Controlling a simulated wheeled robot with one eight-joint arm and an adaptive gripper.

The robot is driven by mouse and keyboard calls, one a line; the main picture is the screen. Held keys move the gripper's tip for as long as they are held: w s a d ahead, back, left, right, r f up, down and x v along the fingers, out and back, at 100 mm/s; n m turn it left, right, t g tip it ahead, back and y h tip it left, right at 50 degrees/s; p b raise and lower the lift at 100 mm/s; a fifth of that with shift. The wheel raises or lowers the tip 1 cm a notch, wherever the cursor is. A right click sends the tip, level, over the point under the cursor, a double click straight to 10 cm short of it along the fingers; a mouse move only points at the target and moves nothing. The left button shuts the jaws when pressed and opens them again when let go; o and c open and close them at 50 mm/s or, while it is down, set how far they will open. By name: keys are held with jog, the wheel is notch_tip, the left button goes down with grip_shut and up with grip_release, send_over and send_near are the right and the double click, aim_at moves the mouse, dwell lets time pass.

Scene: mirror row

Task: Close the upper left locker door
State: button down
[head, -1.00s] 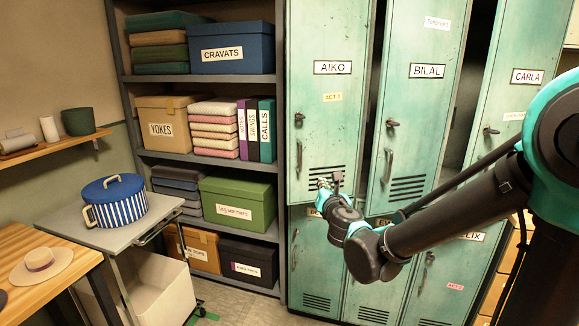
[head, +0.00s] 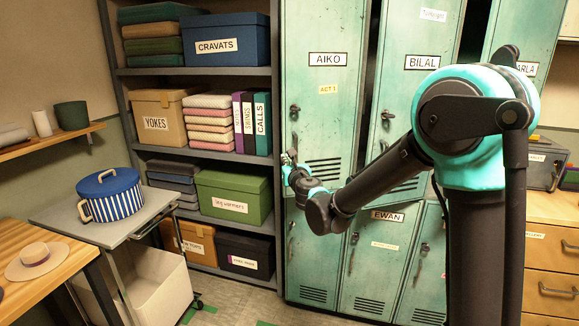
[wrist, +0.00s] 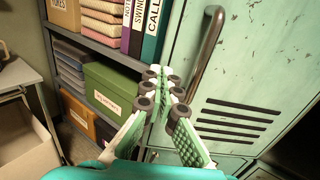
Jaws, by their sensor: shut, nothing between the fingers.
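The upper left locker door is the green one labelled AIKO (head: 327,95), which also fills the right of the wrist view (wrist: 255,65). A dark gap shows along its right edge in the head view, so it looks slightly ajar; how far is hard to tell. Its curved metal handle (wrist: 206,55) is by its left edge. My gripper (head: 289,158) is at the door's lower left, close to the handle. In the wrist view, my gripper's fingertips (wrist: 158,80) are together and empty, just left of the handle. Whether they touch the door is unclear.
Grey shelves (head: 196,72) with labelled boxes stand directly left of the lockers. The BILAL door (head: 415,100) is to the right, with lower lockers (head: 372,260) beneath. A cart (head: 105,222) carries a striped pot. Open floor (head: 235,305) shows in front of the shelves.

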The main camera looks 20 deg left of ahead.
jog(key=shift+x, duration=0.85)
jog(key=shift+w, duration=0.1)
jog(key=w+a+m+t+h, duration=0.1)
jog(key=w+a+m+h, duration=0.1)
jog(key=w, duration=0.5)
jog(key=w+a+m+t+h, duration=0.1)
jog(key=w+a+m+h, duration=0.2)
jog(key=w, duration=0.5)
jog(key=a+h, duration=0.1)
jog(key=h, duration=0.1)
jog(key=shift+t+h, duration=0.3)
jog(key=shift+w+r, duration=0.1)
